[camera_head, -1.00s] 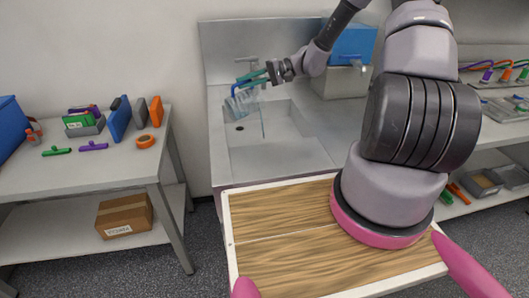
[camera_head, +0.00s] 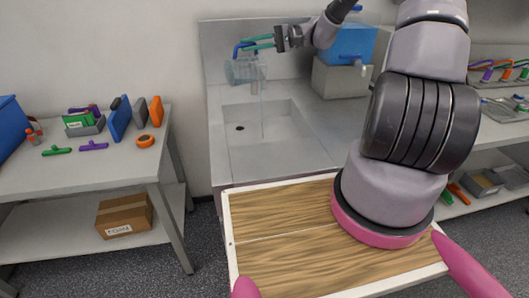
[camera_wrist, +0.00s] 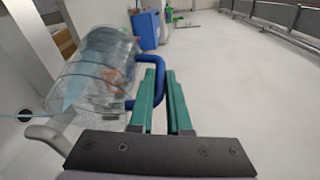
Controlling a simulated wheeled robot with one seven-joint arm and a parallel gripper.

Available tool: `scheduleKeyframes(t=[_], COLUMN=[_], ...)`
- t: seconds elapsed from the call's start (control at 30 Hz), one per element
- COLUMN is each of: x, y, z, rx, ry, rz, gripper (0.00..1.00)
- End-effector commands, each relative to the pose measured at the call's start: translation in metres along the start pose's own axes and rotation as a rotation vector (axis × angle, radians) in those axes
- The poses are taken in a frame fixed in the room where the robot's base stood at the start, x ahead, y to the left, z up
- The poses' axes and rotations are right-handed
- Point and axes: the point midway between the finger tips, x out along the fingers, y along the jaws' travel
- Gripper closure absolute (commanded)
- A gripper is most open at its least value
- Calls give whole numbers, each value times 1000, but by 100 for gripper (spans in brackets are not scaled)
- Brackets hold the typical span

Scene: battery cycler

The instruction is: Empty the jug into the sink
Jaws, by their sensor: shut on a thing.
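The clear jug (camera_head: 238,71) with a blue handle (camera_head: 243,46) is high over the back of the sink (camera_head: 285,122), tipped onto its side. My gripper (camera_head: 250,44), with teal fingers, is shut on the handle. In the wrist view the fingers (camera_wrist: 163,78) meet the blue handle (camera_wrist: 127,72), and the jug body (camera_wrist: 95,68) lies sideways to their left. A thin pale line, like a stream, runs from near the jug down into the basin. How much liquid the jug holds is unclear.
The tap (camera_head: 256,66) stands at the back wall, close to the jug. A blue container (camera_head: 350,43) on a grey block (camera_head: 338,79) stands right of the basin. A side table (camera_head: 60,172) with several tools is at left.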

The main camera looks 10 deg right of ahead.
Motion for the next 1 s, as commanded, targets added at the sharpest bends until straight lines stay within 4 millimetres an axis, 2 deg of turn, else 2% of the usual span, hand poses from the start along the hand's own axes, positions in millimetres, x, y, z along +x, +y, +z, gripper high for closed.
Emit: scheduleKeyframes(t=[0.07, 0.17, 0.3, 0.53, 0.67, 1.0], x=[-4, -3, 12, 34, 55, 65], y=[-14, -14, 41, 118, 127, 134], z=[2, 2, -4, -15, -9, -6], rx=[3, 6, -8, -47, -90, -113], ry=[-2, -5, 6, 27, 51, 64], rz=[-13, -13, 40, 130, 219, 265], gripper=[100, 100, 100, 100, 100, 100])
